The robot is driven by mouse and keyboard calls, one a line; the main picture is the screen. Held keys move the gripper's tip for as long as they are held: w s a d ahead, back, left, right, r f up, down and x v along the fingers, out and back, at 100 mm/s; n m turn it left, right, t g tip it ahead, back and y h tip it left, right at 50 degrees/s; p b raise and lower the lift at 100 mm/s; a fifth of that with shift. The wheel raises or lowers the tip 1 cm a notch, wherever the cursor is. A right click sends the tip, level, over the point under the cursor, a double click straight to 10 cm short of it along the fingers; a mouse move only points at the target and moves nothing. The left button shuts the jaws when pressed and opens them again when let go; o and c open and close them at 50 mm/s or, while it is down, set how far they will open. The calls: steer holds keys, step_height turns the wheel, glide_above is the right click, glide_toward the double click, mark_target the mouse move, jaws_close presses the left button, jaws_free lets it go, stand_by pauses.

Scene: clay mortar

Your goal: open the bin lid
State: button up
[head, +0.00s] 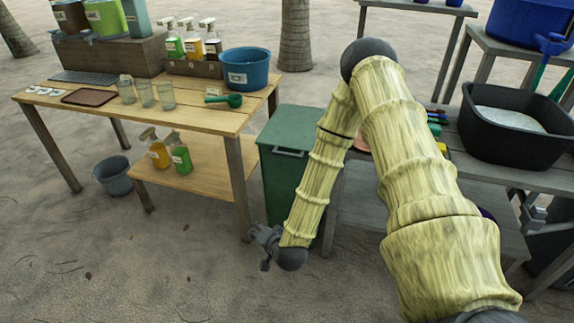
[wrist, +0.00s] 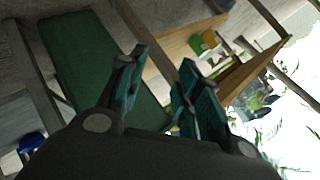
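The green bin (head: 275,178) stands on the ground between the wooden table and the grey table, partly behind my arm. Its lid (head: 300,125) lies flat and closed on top, with a handle (head: 291,153) at the upper front edge. In the wrist view the bin (wrist: 85,60) shows as a tilted green panel beyond the fingers. My gripper (head: 262,244) is low in front of the bin, well below the handle and apart from it. In the wrist view its fingers (wrist: 160,90) are spread with nothing between them.
A wooden table (head: 140,110) with bottles, cups and a blue tub (head: 246,69) stands left of the bin. A grey table (head: 500,190) with a black basin (head: 515,143) is on the right. A grey bucket (head: 113,175) is under the wooden table. The sandy ground in front is clear.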

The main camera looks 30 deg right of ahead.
steer(key=w+d+r+m+t+h+b, duration=0.3)
steer(key=w+d+r+m+b, duration=0.15)
steer(key=w+d, duration=0.35)
steer(key=m+t+h+b, duration=0.2)
steer(key=m+h+b, duration=0.1)
steer(key=m+h, duration=0.3)
glide_toward(287, 156)
steer(key=y, duration=0.1)
steer(key=shift+m, duration=0.35)
steer(key=x, duration=1.1)
steer(key=shift+s+d+r+b, duration=0.2)
steer(key=shift+d+b, duration=0.05)
steer(key=shift+b, duration=0.05)
jaws_close()
